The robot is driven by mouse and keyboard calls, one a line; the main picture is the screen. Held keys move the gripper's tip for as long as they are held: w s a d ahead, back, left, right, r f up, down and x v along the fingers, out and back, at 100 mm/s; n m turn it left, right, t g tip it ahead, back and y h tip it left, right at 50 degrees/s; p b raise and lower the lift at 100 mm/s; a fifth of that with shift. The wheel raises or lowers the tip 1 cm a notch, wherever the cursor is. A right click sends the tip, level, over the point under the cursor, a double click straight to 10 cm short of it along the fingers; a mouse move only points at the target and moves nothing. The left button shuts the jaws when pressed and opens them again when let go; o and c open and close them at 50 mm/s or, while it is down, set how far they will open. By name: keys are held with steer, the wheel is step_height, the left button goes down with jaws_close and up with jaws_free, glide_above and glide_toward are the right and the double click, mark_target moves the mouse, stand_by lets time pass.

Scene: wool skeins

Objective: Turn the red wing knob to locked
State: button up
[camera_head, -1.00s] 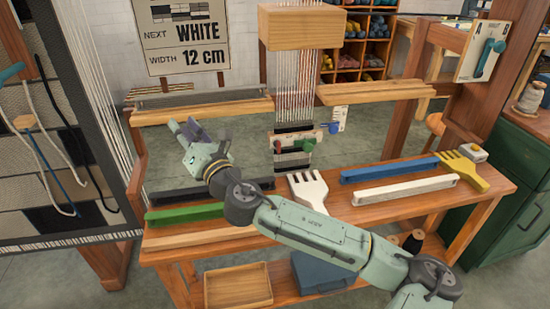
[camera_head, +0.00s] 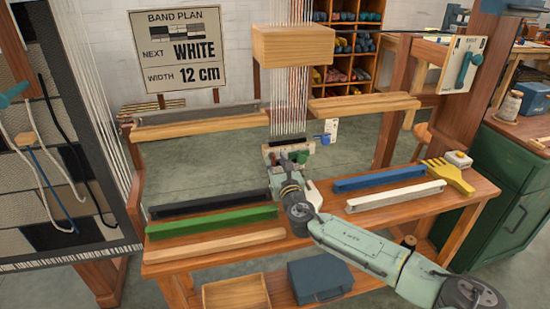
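A pale wooden block (camera_head: 272,148) hangs at the lower end of the white warp threads, in the middle of the loom. The red wing knob cannot be made out; my gripper (camera_head: 282,168) covers part of the block's front. A dark green piece (camera_head: 302,156) shows at the block's right end, but I cannot tell whether it is a knob. A blue knob (camera_head: 326,139) sits on a small white plate (camera_head: 332,128) to the right. My gripper points away from the camera at the block's lower edge. Its fingers are hidden, and contact is unclear.
The bench holds a green bar (camera_head: 212,222), a dark bar (camera_head: 208,204), a blue bar (camera_head: 380,178), a white bar (camera_head: 396,196) and a yellow comb (camera_head: 448,176). A white comb (camera_head: 314,194) lies partly behind my arm. A wooden beam (camera_head: 293,46) is above the block.

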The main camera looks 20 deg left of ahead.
steer(key=shift+x, duration=1.05)
jaws_close()
